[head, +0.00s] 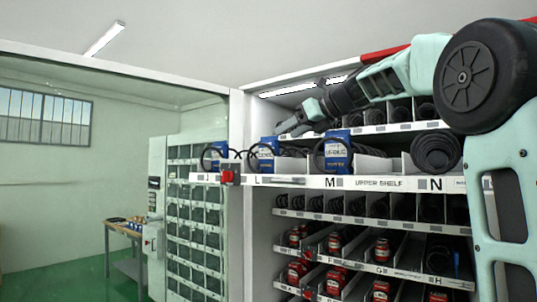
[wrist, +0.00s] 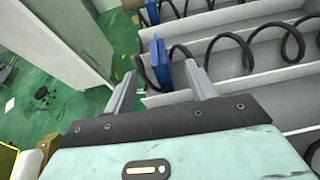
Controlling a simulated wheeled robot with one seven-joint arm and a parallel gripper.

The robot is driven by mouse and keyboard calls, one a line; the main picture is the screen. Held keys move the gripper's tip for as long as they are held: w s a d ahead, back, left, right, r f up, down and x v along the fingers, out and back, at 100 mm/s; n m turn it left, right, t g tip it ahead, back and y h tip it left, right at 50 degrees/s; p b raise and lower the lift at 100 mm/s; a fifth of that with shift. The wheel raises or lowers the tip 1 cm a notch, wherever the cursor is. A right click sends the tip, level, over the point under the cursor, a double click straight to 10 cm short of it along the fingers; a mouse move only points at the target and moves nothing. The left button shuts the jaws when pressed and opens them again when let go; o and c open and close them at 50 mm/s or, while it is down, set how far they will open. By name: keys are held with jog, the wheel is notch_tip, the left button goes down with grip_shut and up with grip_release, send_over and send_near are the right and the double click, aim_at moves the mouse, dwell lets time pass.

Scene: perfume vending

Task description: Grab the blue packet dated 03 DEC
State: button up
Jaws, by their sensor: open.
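Several blue packets stand at the front of the upper shelf's coil lanes in the head view: one by label J (head: 213,157), one by label L (head: 264,156) and one by label M (head: 338,152). Their dates are too small to read, so I cannot tell which is 03 DEC. In the wrist view a blue packet (wrist: 161,65) stands upright in a lane beyond my gripper (wrist: 162,82), between the lines of its two fingers. The fingers are apart and empty. Another blue packet (wrist: 152,12) shows farther up. In the head view my arm reaches over the upper shelf; the fingertips are hard to make out.
Black wire coils (wrist: 232,50) and white lane dividers (wrist: 255,84) lie beside the packet. Shelves with red cans (head: 382,250) are below. A glass panel (head: 110,110) is at left. A wooden table (head: 125,231) stands on the green floor, which is open at left.

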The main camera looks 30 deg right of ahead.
aim_at(269, 145)
jog(key=p+x, duration=0.2)
jog(key=x, duration=0.6)
jog(key=shift+w+a+f+p, duration=0.15)
jog(key=shift+w+f+p, duration=0.1)
jog(key=shift+p, duration=0.15)
jog(key=shift+s, duration=0.1)
jog(key=c, duration=1.1)
